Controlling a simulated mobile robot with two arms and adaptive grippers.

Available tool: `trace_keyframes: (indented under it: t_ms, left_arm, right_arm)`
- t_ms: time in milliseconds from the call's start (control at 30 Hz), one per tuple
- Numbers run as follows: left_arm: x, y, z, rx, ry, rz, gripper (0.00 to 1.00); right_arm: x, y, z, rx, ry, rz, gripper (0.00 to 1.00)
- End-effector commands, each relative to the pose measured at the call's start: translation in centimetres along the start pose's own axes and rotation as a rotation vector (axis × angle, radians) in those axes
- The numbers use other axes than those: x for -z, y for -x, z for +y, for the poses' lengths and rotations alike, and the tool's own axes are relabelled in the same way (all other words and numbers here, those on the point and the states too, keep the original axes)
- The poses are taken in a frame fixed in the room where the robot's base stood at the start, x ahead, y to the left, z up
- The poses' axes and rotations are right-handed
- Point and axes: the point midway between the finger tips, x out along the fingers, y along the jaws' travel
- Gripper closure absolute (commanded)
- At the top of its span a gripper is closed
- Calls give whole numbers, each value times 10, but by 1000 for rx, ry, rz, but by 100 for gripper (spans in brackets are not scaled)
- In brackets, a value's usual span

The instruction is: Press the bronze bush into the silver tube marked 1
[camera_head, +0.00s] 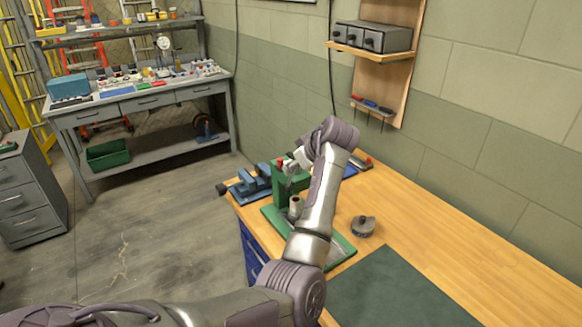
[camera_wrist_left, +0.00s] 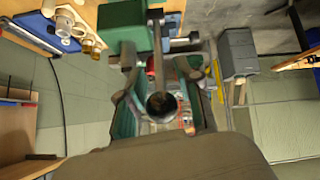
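The green press (camera_head: 289,187) stands on the bench, and its green head (camera_wrist_left: 125,22) also shows in the left wrist view. A small pale cylinder (camera_head: 296,206) stands on the press base, partly behind my arm; no number can be read on it. My left gripper (camera_head: 297,160) is beside the top of the press, near a red knob (camera_head: 281,161). In the left wrist view its fingers (camera_wrist_left: 162,92) are apart, with a grey round-ended bar (camera_wrist_left: 162,106) between them; I cannot tell whether they touch it. I cannot make out the bronze bush for certain. My right gripper is not in view.
A blue vise (camera_head: 255,184) is left of the press. A round grey object (camera_head: 363,226) and a dark green mat (camera_head: 398,292) lie to its right. Tan pieces (camera_wrist_left: 90,47) are by a blue tray (camera_wrist_left: 35,37).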

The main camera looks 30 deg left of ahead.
Motion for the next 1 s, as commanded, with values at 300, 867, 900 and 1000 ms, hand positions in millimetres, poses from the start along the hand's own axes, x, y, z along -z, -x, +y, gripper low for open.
trace_keyframes:
  t_ms: [300, 867, 900, 1000]
  left_arm:
    - [1, 67, 1, -4, 2, 1, 65]
    - [1, 89, 1, -2, -1, 3, 74]
    - [1, 89, 1, -4, -9, 8, 80]
    - [-1, 91, 5, -28, -79, 50, 97]
  right_arm:
    - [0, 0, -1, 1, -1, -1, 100]
    - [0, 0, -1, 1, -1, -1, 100]
    - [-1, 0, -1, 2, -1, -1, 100]
    - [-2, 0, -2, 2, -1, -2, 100]
